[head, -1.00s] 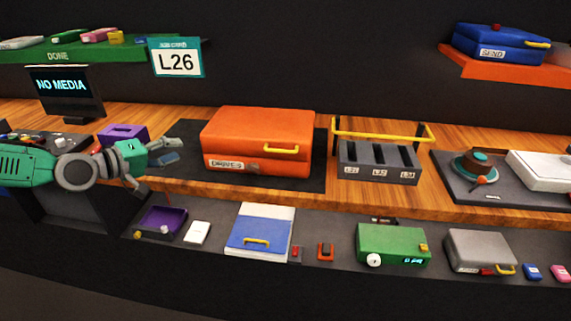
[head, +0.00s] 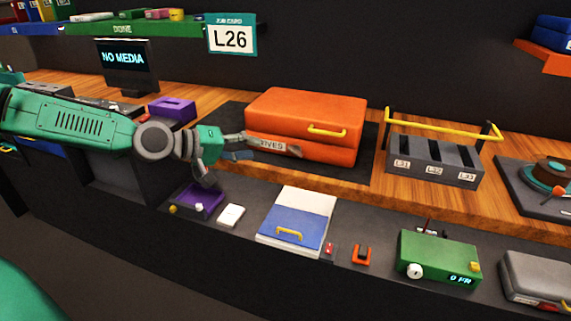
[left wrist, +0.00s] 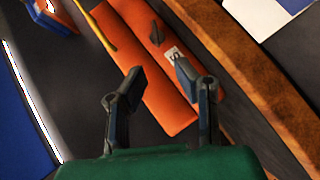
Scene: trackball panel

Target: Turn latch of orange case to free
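The orange case (head: 305,115) lies closed on a dark mat on the wooden counter, with a yellow handle (head: 327,131) and a white label on its front. In the left wrist view, the case (left wrist: 150,75) shows a dark latch (left wrist: 156,33) on its front beside the label (left wrist: 173,55). My left gripper (head: 232,160) is at the case's front left corner, fingers spread and empty. In the left wrist view its fingers (left wrist: 160,82) stand apart over the case; I cannot tell whether they touch it. In the head view the latch cannot be made out. My right gripper is not in view.
A slotted grey rack (head: 435,160) with a yellow bar stands right of the case. A purple box (head: 172,108) and a monitor (head: 128,66) are behind my left arm. A blue-and-white case (head: 297,220) and a green device (head: 438,257) lie on the lower front shelf.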

